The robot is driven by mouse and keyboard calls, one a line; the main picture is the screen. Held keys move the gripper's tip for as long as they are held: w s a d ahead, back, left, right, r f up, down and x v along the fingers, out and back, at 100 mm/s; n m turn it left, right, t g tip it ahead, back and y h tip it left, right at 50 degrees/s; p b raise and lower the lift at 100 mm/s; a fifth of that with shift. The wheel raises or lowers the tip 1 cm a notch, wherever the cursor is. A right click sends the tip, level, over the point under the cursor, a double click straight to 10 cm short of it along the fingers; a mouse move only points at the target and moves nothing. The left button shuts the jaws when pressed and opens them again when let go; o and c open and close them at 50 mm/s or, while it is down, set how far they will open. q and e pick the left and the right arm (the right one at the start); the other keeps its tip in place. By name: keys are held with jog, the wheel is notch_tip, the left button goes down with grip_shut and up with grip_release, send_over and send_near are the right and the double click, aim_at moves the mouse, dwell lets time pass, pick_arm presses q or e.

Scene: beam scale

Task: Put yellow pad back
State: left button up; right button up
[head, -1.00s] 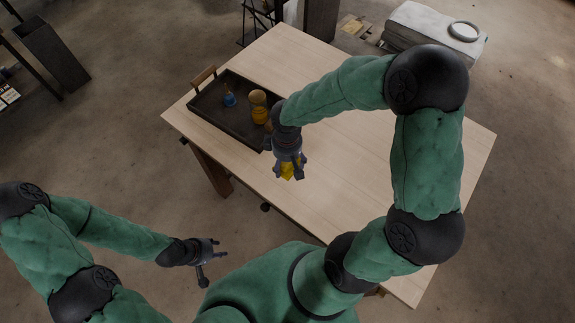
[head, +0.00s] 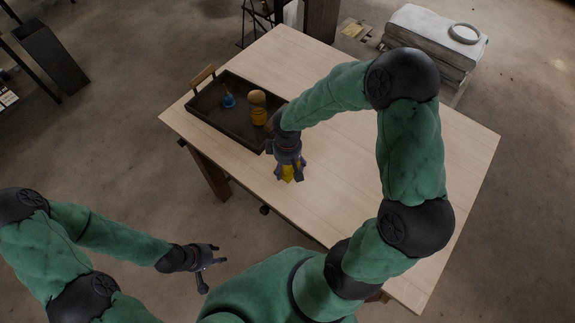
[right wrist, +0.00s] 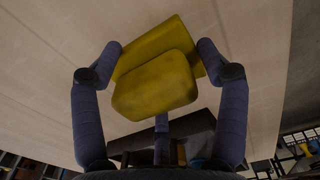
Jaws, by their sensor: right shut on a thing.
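The yellow pad (head: 288,173) is between the fingers of my right gripper (head: 289,178), over the near-left part of the table. In the right wrist view the yellow pad (right wrist: 158,86) shows as two yellow blocky faces, one overlapping the other, between the spread fingers of my right gripper (right wrist: 160,60). I cannot tell whether these are one piece, or whether it touches the table. My left gripper (head: 212,267) is open and empty, off the table at the lower left.
A dark tray (head: 222,128) with a wooden handle (head: 203,76) sits at the table's left end. It holds a blue item (head: 229,101) and a yellow item with a tan top (head: 258,108). The wooden table (head: 340,110) is otherwise clear in the middle and right.

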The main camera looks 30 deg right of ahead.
jog(key=o, duration=1.1)
jog(key=shift+f, duration=0.15)
jog(key=shift+r+p, duration=0.3)
jog(key=shift+r, duration=0.15)
notch_tip(320, 180, up, 12)
jog(key=p, duration=0.4)
jog(key=shift+f, duration=0.25)
